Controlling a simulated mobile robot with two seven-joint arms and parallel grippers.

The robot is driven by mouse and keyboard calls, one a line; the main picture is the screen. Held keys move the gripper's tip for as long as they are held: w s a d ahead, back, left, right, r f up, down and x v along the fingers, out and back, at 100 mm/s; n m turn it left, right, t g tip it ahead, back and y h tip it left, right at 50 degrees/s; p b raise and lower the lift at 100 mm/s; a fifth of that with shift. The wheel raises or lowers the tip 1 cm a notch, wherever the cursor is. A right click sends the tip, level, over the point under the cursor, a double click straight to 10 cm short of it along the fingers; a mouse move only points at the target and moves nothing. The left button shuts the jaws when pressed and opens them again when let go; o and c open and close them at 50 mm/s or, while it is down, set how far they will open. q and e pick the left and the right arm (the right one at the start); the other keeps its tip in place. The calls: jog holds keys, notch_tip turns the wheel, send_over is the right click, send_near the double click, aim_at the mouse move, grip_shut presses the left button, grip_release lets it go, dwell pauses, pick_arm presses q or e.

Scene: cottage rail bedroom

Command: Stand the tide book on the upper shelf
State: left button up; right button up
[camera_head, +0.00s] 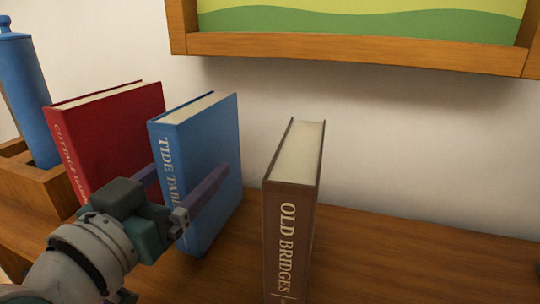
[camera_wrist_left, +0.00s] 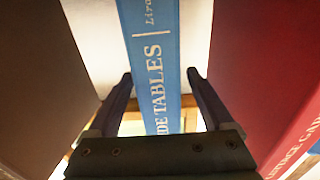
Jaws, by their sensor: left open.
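The blue tide book (camera_head: 210,140), with "TIDE TABLES" on its spine, stands upright on a wooden surface (camera_head: 380,260). It is between a red book and a brown book. In the left wrist view its blue spine (camera_wrist_left: 155,60) runs between my two fingers. My left gripper (camera_head: 188,172) is open at the spine, with one finger along each side of the book. Gaps show between the fingers and the spine in the wrist view, so I see no grip. The far finger is partly hidden behind the book.
The brown "Old Bridges" book (camera_head: 292,210) stands to the right, and the red book (camera_head: 110,135) to the left. A blue bottle-like object (camera_head: 22,95) stands in a wooden box (camera_head: 35,185) at far left. A wood-framed picture (camera_head: 350,45) hangs above. The surface right of the brown book is mostly clear.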

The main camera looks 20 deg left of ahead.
pick_arm(q)
jog(key=shift+w, duration=0.85)
jog(key=shift+c, duration=0.2)
grip_shut()
dwell(0.5)
jog(key=shift+r, duration=0.15)
